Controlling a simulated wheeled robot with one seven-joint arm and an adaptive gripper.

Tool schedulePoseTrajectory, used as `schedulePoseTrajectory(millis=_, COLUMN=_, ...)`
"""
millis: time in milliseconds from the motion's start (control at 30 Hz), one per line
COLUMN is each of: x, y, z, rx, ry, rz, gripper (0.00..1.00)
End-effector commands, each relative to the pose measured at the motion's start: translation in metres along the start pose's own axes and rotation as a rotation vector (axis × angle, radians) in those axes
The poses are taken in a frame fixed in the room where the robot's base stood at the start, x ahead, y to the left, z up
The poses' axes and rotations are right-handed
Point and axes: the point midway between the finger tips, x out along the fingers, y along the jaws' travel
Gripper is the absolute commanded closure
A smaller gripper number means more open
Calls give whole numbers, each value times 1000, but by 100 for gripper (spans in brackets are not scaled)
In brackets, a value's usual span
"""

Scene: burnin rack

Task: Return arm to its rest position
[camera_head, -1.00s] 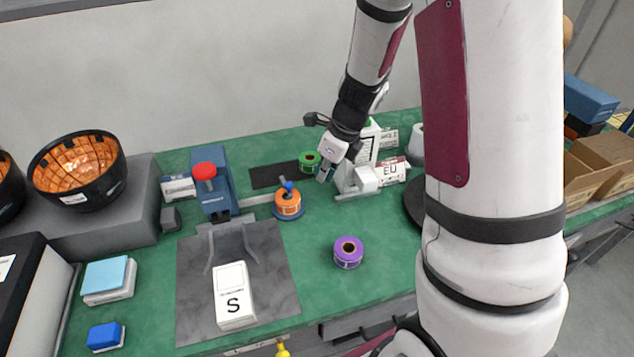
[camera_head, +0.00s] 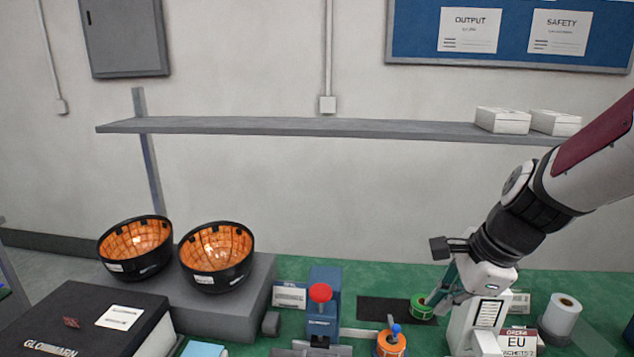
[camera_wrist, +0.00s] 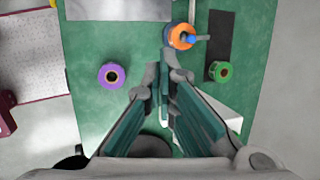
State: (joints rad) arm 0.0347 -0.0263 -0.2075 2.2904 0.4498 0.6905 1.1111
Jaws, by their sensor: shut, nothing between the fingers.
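My gripper (camera_head: 440,298) is at the lower right in the head view, above the back of the green bench, beside the green tape roll and the white label device. Its teal-padded fingers also show in the wrist view (camera_wrist: 164,75), pointing down over the bench. They are closed together with nothing held. My arm reaches in from the right edge of the head view.
A green roll (camera_head: 421,306), an orange roll (camera_head: 391,344) and a white label device (camera_head: 474,322) stand close by. A purple roll (camera_wrist: 112,75) shows in the wrist view. Two black bowls (camera_head: 217,257) stand left; a shelf (camera_head: 330,126) spans the wall.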

Motion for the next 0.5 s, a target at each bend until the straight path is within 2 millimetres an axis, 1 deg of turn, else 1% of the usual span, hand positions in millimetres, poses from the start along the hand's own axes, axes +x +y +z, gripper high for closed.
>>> schedulePoseTrajectory(millis=33, x=-16, y=10, z=10, rx=-135, ry=0, rz=-13, gripper=100)
schedulePoseTrajectory(millis=200, x=-57, y=48, z=31, rx=-621, ry=37, rz=-27, gripper=100)
schedulePoseTrajectory(millis=333, x=-83, y=80, z=39, rx=-987, ry=95, rz=-26, gripper=100)
schedulePoseTrajectory(millis=400, x=-95, y=97, z=40, rx=-1172, ry=137, rz=-18, gripper=100)
schedulePoseTrajectory(millis=500, x=-107, y=118, z=38, rx=-1398, ry=196, rz=3, gripper=100)
